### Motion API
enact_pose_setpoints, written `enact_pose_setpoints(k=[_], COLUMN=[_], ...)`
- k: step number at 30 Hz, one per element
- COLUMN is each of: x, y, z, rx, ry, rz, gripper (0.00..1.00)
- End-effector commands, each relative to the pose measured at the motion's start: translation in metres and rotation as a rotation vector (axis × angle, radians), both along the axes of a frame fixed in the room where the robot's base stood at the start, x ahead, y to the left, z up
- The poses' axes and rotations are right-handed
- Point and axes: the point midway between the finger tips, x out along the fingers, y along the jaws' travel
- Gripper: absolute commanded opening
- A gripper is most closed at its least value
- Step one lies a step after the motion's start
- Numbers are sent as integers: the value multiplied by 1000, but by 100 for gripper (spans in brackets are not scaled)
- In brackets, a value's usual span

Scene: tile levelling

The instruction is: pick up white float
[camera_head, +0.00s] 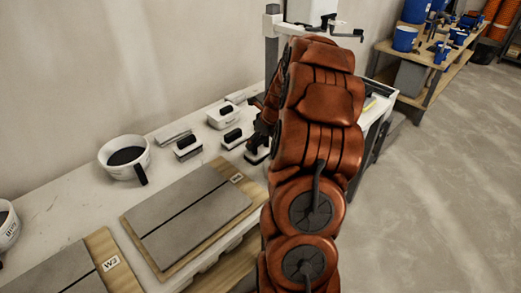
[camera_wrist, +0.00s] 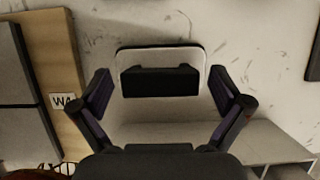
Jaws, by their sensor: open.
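A white float (camera_wrist: 135,57) with a black handle (camera_wrist: 160,82) lies on the bench in the wrist view. My gripper (camera_wrist: 160,88) is open, one finger on each side of the float, with visible gaps. Nothing is held. In the head view my gripper (camera_head: 264,134) points down over a float (camera_head: 256,156) at the bench's right part, and my arm hides part of it.
A white bucket (camera_head: 113,152) with dark contents stands at the back left. Grey tiles on a wooden board (camera_head: 135,237) lie in front, and another board (camera_head: 112,270) is at lower left. The board edge (camera_wrist: 58,60) is left of my gripper. A shelf (camera_head: 450,68) stands at the right.

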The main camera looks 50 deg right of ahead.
Motion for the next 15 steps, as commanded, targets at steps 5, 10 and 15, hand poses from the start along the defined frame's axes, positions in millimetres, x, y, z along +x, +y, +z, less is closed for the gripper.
enact_pose_setpoints(k=[5,10,15], x=[0,0,0], y=[0,0,0], z=[0,0,0], rx=[0,0,0], ry=[0,0,0], rz=[0,0,0], gripper=[84,67,49])
